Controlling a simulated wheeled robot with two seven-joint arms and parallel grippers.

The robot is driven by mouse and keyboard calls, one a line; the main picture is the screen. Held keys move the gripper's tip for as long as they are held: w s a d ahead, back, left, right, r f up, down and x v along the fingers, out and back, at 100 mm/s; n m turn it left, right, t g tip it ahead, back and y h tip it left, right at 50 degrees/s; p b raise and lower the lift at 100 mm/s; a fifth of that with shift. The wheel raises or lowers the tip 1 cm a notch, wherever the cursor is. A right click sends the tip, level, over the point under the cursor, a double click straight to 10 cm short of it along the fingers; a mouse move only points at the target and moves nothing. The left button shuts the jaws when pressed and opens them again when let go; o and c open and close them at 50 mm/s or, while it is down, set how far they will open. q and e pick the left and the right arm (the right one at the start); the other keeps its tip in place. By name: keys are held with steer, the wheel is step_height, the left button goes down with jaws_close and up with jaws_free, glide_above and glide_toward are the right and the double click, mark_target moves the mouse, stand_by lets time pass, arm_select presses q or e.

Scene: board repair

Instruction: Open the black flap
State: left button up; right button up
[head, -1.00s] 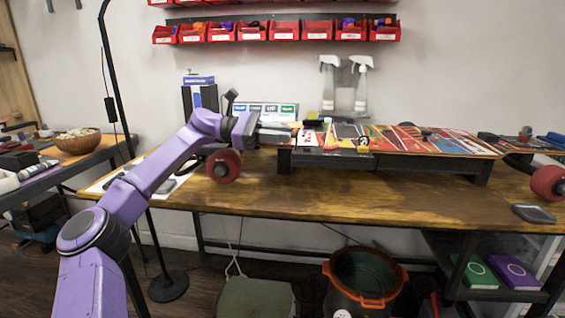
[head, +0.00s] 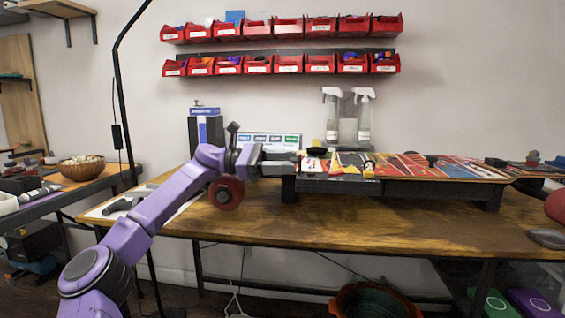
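A skateboard deck with colourful graphics (head: 410,165) lies across a black stand on the wooden workbench. My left gripper (head: 297,157) comes in from the left at the deck's left end, its fingers pointing right. The fingertips are at or very close to the deck's end; I cannot tell whether they touch it, or whether the fingers are open or shut. A small black piece (head: 317,151) with yellow beside it sits just right of the fingertips. I cannot tell whether this is the black flap, and no other flap is clear. My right gripper is out of view.
A red wheel (head: 227,193) stands below my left wrist. Two spray bottles (head: 363,118) are behind the deck, and rows of red bins (head: 289,64) hang above. The front of the workbench (head: 330,225) is clear. A lamp pole (head: 125,110) rises at left.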

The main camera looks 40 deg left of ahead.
arm_select(q)
steer(key=shift+r, duration=0.1)
steer(key=s+d+r+p, duration=0.1)
steer(key=s+d+r, duration=0.7)
steer(key=s+r, duration=0.3)
steer(key=shift+d+r, duration=0.25)
steer(key=shift+r, duration=0.65)
steer(key=shift+s, duration=0.1)
